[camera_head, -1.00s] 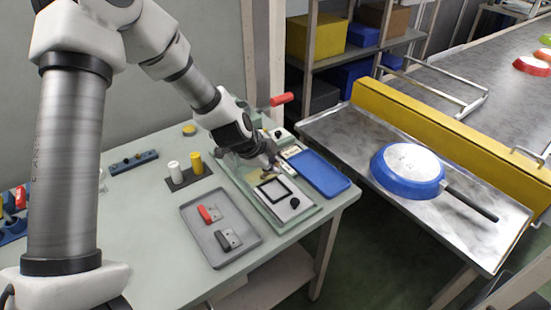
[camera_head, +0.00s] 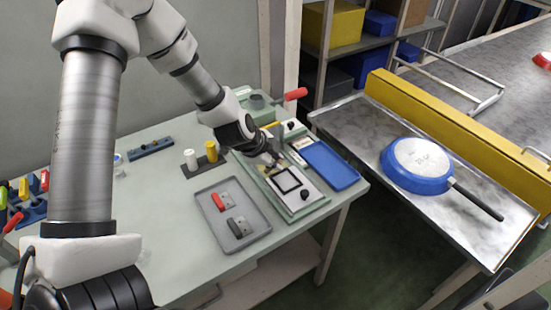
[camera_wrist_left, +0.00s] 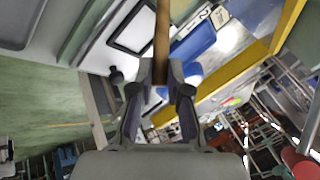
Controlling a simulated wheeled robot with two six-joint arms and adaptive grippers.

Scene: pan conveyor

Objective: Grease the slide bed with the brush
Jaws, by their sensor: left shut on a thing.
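The slide bed (camera_head: 312,206) is a green fixture on the table, with a pale plate and a black square frame on it. My left gripper (camera_head: 271,165) is over its far part, just behind the black frame. In the left wrist view the gripper (camera_wrist_left: 167,78) is shut on a brown wooden handle, the brush (camera_wrist_left: 162,35). The handle runs away out of the top of that view. The brush's bristles cannot be made out, nor whether they touch the bed. My right gripper is not in view.
White and yellow cylinders (camera_head: 211,151) stand behind left. A blue pan (camera_head: 417,178) lies upside down on the metal table right.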

